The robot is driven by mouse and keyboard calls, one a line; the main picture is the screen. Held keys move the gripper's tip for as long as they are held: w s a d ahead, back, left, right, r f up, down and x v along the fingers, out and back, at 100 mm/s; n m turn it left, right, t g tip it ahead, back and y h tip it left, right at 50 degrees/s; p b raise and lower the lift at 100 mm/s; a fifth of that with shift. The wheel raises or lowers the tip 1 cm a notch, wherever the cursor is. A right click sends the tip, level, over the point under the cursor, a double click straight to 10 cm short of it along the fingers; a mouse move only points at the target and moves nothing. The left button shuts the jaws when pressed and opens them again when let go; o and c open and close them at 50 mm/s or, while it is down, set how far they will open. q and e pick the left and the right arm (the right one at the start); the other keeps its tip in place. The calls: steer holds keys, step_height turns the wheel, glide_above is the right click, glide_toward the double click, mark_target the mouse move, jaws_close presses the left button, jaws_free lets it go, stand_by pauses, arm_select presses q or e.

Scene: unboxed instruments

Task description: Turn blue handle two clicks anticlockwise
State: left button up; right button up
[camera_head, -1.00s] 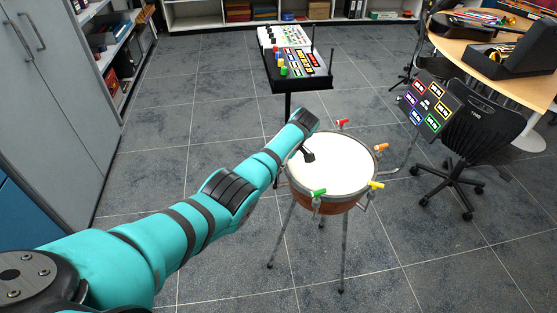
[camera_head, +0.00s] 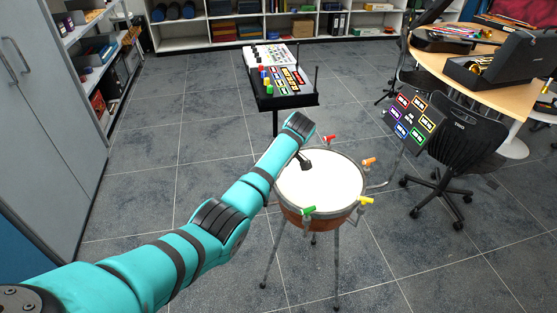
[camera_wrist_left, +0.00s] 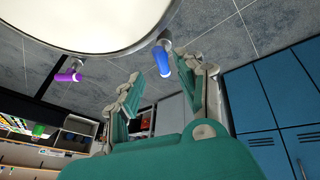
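A round drum (camera_head: 320,190) with a white head stands on thin metal legs, ringed by coloured handles. In the head view I see red (camera_head: 330,139), orange (camera_head: 369,161), yellow (camera_head: 366,200) and green (camera_head: 309,210) handles. The blue handle (camera_wrist_left: 163,60) shows in the left wrist view at the drum's rim; in the head view it is hidden. A purple handle (camera_wrist_left: 68,77) sits farther along the rim. My left gripper (camera_wrist_left: 170,80) is open, its fingers apart on either side of the line to the blue handle. No clear contact shows. My right gripper is not in view.
A stand with a black control box (camera_head: 285,88) is behind the drum. A tilted panel with coloured pads (camera_head: 411,119) and a black chair (camera_head: 462,135) are to the right. Grey cabinets (camera_head: 45,120) line the left. Floor in front of the drum is clear.

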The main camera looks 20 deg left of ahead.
arm_select(q)
steer(key=w+v, duration=0.1)
steer(key=v, duration=0.5)
steer(key=shift+s+r, duration=0.25)
steer(key=shift+s, duration=0.25)
steer(key=shift+d, duration=0.15)
